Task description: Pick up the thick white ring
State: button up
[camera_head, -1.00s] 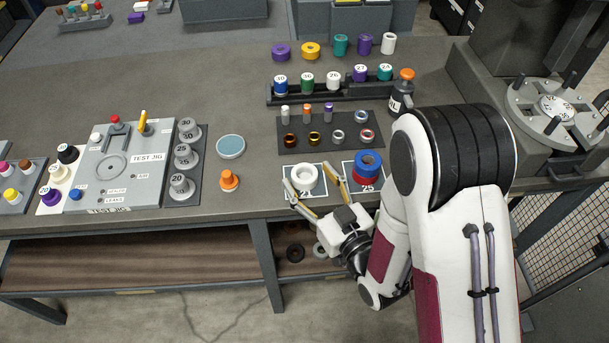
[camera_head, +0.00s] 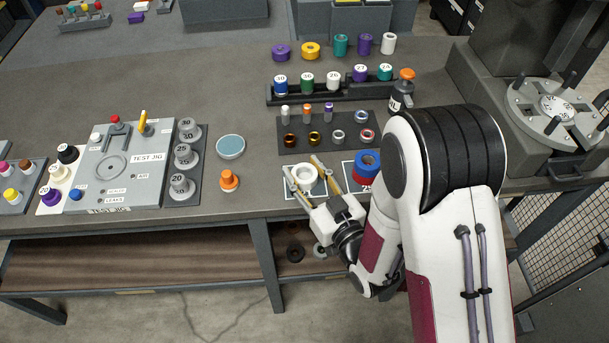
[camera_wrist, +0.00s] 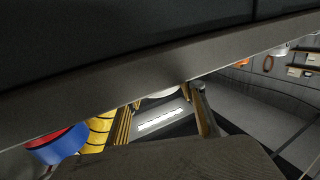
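The thick white ring (camera_head: 304,180) lies on a white-bordered mat near the bench's front edge. My gripper (camera_head: 302,166) reaches over it from the front right, with one finger along its left side and one along its right. The fingers are apart, about a ring's width, and overlap the ring's edges in the head view. In the wrist view a pale sliver of the ring (camera_wrist: 163,95) shows between the fingertips (camera_wrist: 163,98), mostly hidden by a dark bar. I cannot tell whether the fingers touch it.
A blue ring (camera_head: 368,160) sits on a red one just right of my gripper, on the neighbouring mat. Behind is a dark tray (camera_head: 350,146) of small rings and cylinders. An orange knobbed part (camera_head: 229,181) stands to the left, with clear bench between.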

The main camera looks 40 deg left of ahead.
aim_at(304, 178)
jog(key=c, duration=0.3)
jog(key=shift+r, duration=0.15)
jog(key=shift+r, duration=4.9)
